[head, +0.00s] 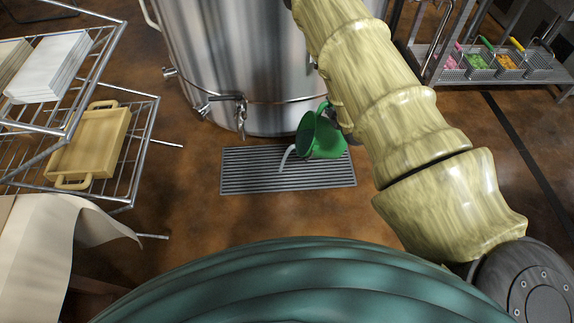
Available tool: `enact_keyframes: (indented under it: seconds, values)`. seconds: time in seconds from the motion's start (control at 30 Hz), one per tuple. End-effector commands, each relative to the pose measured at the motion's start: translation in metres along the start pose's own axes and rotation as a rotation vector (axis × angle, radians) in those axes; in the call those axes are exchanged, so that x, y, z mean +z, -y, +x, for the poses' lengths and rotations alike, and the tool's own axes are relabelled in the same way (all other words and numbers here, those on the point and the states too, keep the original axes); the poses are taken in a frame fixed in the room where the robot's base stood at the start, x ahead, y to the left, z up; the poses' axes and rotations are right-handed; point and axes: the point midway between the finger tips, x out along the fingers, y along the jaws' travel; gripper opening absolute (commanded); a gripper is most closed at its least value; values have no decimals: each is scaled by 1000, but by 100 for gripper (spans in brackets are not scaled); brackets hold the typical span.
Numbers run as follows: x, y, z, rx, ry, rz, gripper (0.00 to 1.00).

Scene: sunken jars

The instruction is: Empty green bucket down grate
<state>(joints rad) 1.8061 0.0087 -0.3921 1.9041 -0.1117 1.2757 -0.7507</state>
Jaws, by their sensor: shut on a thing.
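The green bucket (324,142) is tipped over the grey slatted floor grate (240,172), its mouth facing left and down. A pale curved strip (286,158) runs from its mouth down towards the grate. I cannot tell whether it is pouring liquid or a bail. My gripper (337,116) is at the bucket's upper right side, shut on it, and is mostly hidden behind my arm and the bucket. The bucket's inside looks dark, and its contents cannot be made out.
A large steel tank (225,60) with a tap (240,110) stands just behind the grate. A wire rack (140,140) with a yellow tray (92,145) is at left. Brown floor is open left of the grate.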

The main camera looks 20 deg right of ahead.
Motion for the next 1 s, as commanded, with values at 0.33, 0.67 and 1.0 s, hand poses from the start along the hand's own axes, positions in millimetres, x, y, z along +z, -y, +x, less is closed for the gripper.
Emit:
enact_keyframes:
  seconds: [0.33, 0.67, 1.0]
  values:
    - [-4, -2, 0, 3, 7, -19, 0]
    - [-20, 2, 1, 2, 33, -84, 0]
    - [-45, 9, 3, 3, 89, -208, 0]
